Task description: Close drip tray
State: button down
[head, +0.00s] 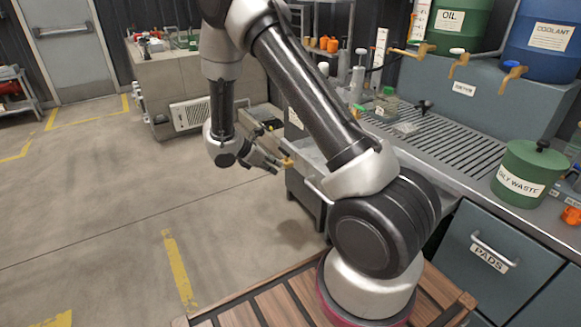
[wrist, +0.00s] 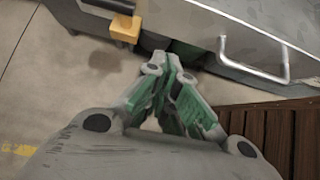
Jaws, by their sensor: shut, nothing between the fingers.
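The drip tray (head: 309,153) appears to be the pale metal tray jutting out from under the grated counter in the head view, partly hidden behind my arm. In the wrist view a grey metal surface (wrist: 275,22) with a bar handle (wrist: 286,68) lies at the upper right; I cannot tell for sure that it is the same tray. My gripper (head: 276,168) is shut and empty, beside the tray's near left end. In the wrist view its fingertips (wrist: 169,66) are together, left of the handle and apart from it. A yellow block (wrist: 125,28) lies just beyond them.
The grated counter (head: 440,150) carries an oily waste can (head: 527,172) and bottles. A closed PADS drawer (head: 490,255) is below. A wooden slatted platform (head: 270,305) lies at the front. The concrete floor (head: 110,190) on the left is clear.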

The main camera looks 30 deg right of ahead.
aim_at(300, 171)
jog(key=d+f, duration=0.1)
jog(key=d, duration=0.1)
jog(key=d+f, duration=0.1)
jog(key=d, duration=0.3)
jog(key=shift+w+f, duration=0.1)
jog(key=shift+f, duration=0.3)
jog(key=shift+d, duration=0.35)
jog(key=d, duration=1.9)
jog(key=w+d, duration=0.1)
jog(key=d, duration=0.8)
jog(key=shift+d, duration=0.2)
jog(key=shift+d+r, duration=0.15)
jog(key=shift+d, duration=0.4)
